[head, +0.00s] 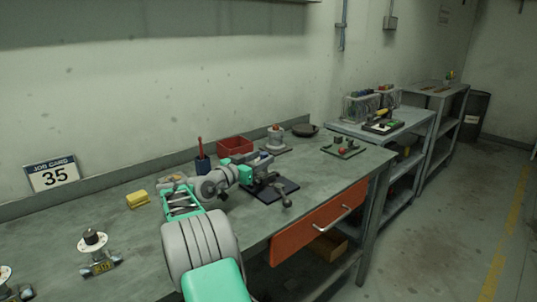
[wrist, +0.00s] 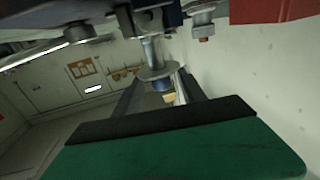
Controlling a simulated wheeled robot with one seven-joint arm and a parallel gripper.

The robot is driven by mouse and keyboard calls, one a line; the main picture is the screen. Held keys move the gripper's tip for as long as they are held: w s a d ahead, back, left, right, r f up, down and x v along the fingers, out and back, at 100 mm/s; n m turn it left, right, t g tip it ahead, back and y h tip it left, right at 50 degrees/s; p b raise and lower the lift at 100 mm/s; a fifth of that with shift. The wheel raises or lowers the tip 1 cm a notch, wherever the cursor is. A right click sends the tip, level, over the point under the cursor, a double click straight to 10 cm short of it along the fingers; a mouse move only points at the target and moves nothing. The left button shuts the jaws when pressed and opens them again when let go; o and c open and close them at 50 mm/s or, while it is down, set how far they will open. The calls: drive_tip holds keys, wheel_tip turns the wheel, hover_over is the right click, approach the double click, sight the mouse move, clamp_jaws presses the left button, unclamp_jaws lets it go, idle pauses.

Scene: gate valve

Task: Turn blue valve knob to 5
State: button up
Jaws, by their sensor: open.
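A valve with a dark knob (head: 92,238) and a yellow tag stands on the workbench at the front left. Part of another valve (head: 6,275) is cut off at the left edge. A third valve-like fitting (head: 275,138) with a brownish top stands at the back of the bench. My gripper (head: 257,168) is open, over the bench beside a grey and blue vise (head: 284,198). My arm partly hides that area. In the wrist view a blue body (wrist: 172,8) shows close at the top; I cannot tell exactly what it is.
A yellow block (head: 137,199), a cup with a red-handled tool (head: 202,163) and a red bin (head: 234,147) stand on the bench. A dark dish (head: 305,130) and a green board (head: 343,149) lie farther right.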

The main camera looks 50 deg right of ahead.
drive_tip(key=d, duration=0.5)
drive_tip(key=shift+s+d, duration=0.1)
drive_tip(key=shift+d, duration=0.05)
clamp_jaws()
idle(0.4)
